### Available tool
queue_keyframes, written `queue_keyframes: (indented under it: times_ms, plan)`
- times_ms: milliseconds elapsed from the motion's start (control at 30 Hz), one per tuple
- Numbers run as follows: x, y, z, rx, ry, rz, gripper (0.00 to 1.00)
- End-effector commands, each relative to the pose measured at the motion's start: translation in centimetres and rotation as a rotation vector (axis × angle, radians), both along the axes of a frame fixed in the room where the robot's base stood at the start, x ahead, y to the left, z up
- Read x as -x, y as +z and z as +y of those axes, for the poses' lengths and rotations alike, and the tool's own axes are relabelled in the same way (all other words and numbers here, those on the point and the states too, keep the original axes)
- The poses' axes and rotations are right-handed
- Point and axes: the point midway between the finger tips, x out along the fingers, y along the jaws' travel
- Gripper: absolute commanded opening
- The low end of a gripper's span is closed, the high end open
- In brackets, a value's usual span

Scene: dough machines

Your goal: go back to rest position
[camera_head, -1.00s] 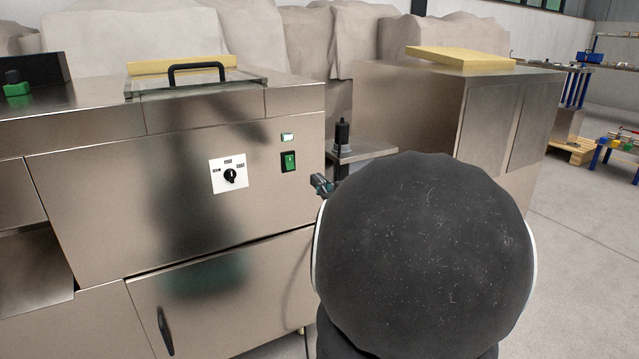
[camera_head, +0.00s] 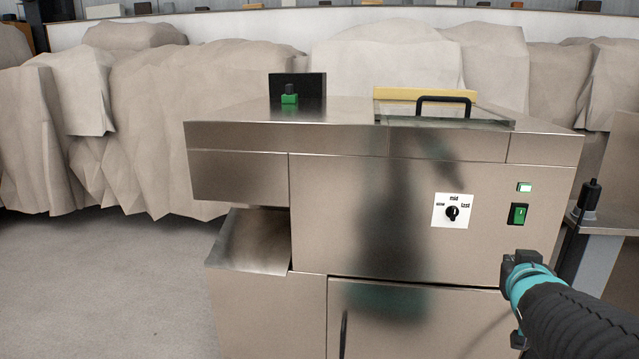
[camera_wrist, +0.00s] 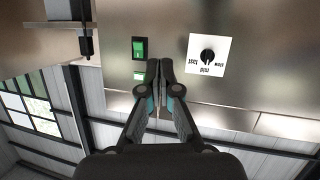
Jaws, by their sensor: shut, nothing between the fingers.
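My gripper shows in the wrist view (camera_wrist: 158,70), its two dark fingers together and nothing between them. It points at the front panel of a steel dough machine (camera_head: 340,210). The panel carries a black rotary knob on a white plate (camera_head: 453,212), a green switch (camera_head: 518,214) and a small lit indicator (camera_head: 524,187). In the wrist view the panel appears upside down, with the knob plate (camera_wrist: 207,54) right of the fingers and the green switch (camera_wrist: 139,48) left of them. In the head view my dark arm with a teal wrist is at lower right; the fingertips are hard to make out.
A lid with a black handle (camera_head: 444,101) and a green button on a black box (camera_head: 289,97) are on the machine's top. A side table (camera_head: 603,235) with a black upright part stands at right. Covered heaps (camera_head: 150,120) line the back. Floor at left is clear (camera_head: 100,290).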

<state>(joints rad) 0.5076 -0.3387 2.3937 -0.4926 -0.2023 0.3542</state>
Motion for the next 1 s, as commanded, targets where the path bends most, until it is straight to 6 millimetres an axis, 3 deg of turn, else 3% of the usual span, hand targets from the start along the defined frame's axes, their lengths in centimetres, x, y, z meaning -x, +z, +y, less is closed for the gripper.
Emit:
queue_keyframes:
  times_ms: [33,167,400,600,767,1000]
  plan:
    - [0.7,-0.3,1.8,-0.012,0.006,0.042,0.0]
    - [3.4,-2.1,5.8,-0.062,0.017,0.183,0.0]
    - [10.3,-5.9,14.1,-0.162,0.136,0.471,0.0]
    - [16.0,-8.1,19.2,-0.217,0.265,0.664,0.0]
    - [18.2,-8.8,20.8,-0.233,0.318,0.738,0.0]
    - [18.5,-8.9,21.0,-0.235,0.323,0.748,0.0]
